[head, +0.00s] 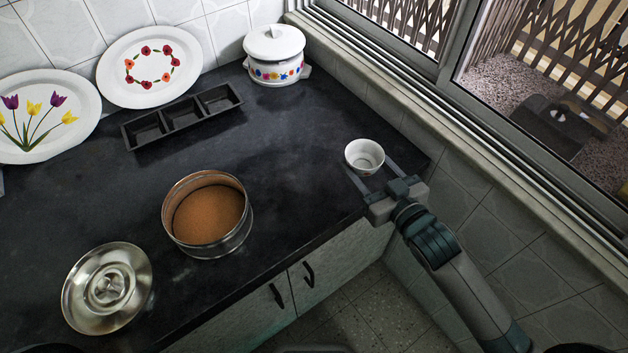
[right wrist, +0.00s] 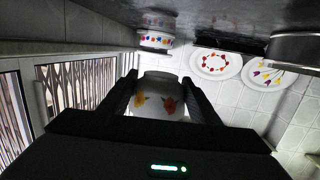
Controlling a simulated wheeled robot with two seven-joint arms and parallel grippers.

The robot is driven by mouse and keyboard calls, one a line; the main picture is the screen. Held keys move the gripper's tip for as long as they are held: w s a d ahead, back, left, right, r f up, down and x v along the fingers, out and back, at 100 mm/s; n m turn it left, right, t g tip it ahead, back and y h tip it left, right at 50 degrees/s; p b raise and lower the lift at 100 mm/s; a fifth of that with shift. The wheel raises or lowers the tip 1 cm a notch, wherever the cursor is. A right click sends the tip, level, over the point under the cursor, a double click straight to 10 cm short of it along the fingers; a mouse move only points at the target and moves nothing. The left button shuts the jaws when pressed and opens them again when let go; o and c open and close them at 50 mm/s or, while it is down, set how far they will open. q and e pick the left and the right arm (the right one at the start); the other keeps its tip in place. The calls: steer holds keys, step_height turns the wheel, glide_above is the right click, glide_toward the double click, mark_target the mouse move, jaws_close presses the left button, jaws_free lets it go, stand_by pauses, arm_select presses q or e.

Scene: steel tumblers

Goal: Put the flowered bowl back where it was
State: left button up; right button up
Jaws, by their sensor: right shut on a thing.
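The flowered bowl (head: 364,157) is small and white, with its open top facing up in the head view. In the right wrist view, which is upside down, its side shows orange flowers (right wrist: 157,103). My right gripper (head: 369,168) is shut on the bowl, one finger on each side. The bowl is held above the right end of the dark counter (head: 290,180), near the window wall; the wrist view shows it clear of the surface. My left gripper is not in view.
A lidded flowered pot (head: 275,60) stands in the back corner. A black three-part tray (head: 183,122), two plates (head: 150,93) (head: 40,145), a round tin (head: 235,240) with brown contents and a steel lid (head: 107,310) are farther left. The counter between tin and bowl is clear.

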steer(key=p, duration=0.2)
glide_above(314, 182)
step_height(314, 182, down, 7)
steer(key=shift+r, duration=0.1)
stand_by(0.4)
steer(key=shift+f+p, duration=0.5)
steer(key=shift+f, duration=1.55)
steer(key=shift+f, duration=0.2)
steer(key=o, duration=1.1)
